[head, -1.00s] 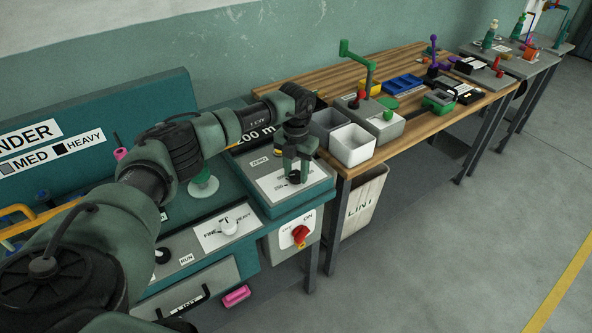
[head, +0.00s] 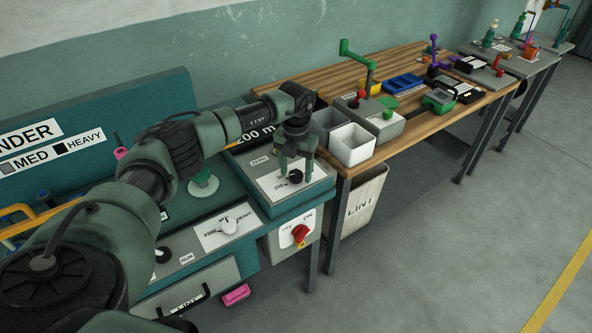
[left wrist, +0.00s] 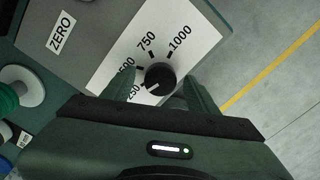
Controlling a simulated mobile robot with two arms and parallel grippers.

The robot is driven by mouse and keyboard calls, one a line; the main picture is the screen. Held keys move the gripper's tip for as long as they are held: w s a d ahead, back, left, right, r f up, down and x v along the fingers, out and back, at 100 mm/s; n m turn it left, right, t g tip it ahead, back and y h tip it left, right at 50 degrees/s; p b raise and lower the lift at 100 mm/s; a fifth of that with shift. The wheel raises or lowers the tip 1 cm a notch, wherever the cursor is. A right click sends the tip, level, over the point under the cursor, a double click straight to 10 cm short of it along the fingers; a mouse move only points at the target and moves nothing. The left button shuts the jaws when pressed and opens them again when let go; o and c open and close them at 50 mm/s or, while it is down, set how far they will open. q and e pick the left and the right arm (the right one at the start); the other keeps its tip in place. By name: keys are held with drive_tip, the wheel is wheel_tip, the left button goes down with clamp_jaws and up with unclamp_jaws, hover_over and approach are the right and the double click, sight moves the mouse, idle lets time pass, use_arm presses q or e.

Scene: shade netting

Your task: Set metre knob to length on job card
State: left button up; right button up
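The metre knob (head: 296,177) is a round black knob on a white dial plate at the right end of the teal machine. In the left wrist view the knob (left wrist: 160,77) has a white pointer line aimed lower left, toward the 250 mark. Marks 500, 750 and 1000 also show. My left gripper (head: 296,168) is over the dial, pointing down, its fingers apart on either side of the knob with gaps visible. A display (head: 255,136) behind it reads "200 m", partly covered by my arm. I cannot make out a job card. My right gripper is out of view.
A ZERO label (left wrist: 61,33) lies left of the dial. A fine/heavy knob (head: 229,226) and a red on/off switch (head: 300,233) are nearby. White and grey bins (head: 352,146) stand right of the machine on a wooden bench. The floor at right is clear.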

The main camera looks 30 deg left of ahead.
sight(296, 173)
use_arm(q)
wheel_tip(296, 173, up, 8)
drive_tip(key=shift+f+b, duration=0.15)
drive_tip(key=shift+b, duration=0.55)
